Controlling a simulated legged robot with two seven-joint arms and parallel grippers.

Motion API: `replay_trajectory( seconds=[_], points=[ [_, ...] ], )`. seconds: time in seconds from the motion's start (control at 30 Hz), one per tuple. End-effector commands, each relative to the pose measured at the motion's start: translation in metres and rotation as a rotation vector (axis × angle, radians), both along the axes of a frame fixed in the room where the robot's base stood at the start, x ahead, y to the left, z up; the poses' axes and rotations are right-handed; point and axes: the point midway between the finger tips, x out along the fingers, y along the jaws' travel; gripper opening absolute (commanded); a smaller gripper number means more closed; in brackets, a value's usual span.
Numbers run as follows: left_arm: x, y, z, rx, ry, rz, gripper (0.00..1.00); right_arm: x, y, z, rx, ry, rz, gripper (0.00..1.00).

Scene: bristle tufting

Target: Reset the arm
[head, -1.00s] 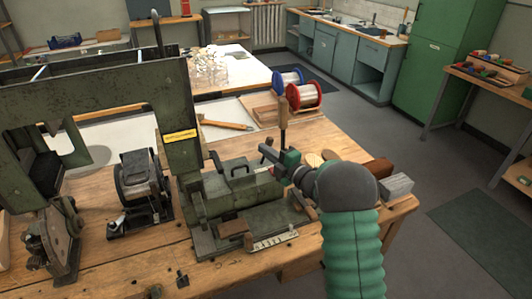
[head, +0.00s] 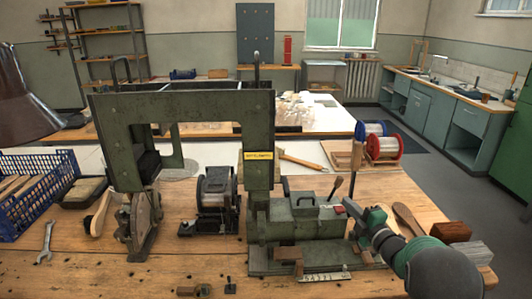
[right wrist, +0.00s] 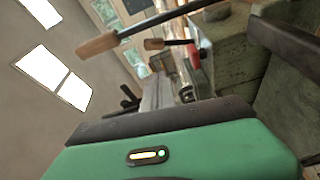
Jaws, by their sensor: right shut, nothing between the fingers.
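The green tufting machine (head: 257,157) stands on the wooden bench, with a tall frame and a low body (head: 295,222) on its right side. My right gripper (head: 352,213) is at the right end of the low body, close to a red part. It is shut and empty. In the right wrist view its green housing fills the bottom, and a lever with a wooden handle (right wrist: 98,46) crosses above it. I cannot tell whether the gripper touches the machine. My left gripper is not in view.
A blue crate (head: 35,195) stands at the left. A red spool (head: 383,147) and a blue spool (head: 370,129) sit behind my right arm. A wooden brush back (head: 407,218) and a brown block (head: 450,231) lie near the bench's right end.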

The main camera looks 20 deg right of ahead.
Motion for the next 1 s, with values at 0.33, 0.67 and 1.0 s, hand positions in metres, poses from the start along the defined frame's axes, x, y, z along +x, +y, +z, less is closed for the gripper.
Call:
replay_trajectory(
  seconds=[0.33,0.67,1.0],
  points=[
    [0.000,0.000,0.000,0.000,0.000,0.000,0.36,-0.105,0.125,-0.103,0.819,0.646,-0.513,0.00],
    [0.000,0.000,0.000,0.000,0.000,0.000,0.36,-0.273,0.220,-0.167,1.131,1.084,-0.910,0.00],
    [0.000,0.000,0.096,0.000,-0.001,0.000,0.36,-0.314,0.238,-0.079,1.169,1.173,-1.012,0.00]
  ],
)
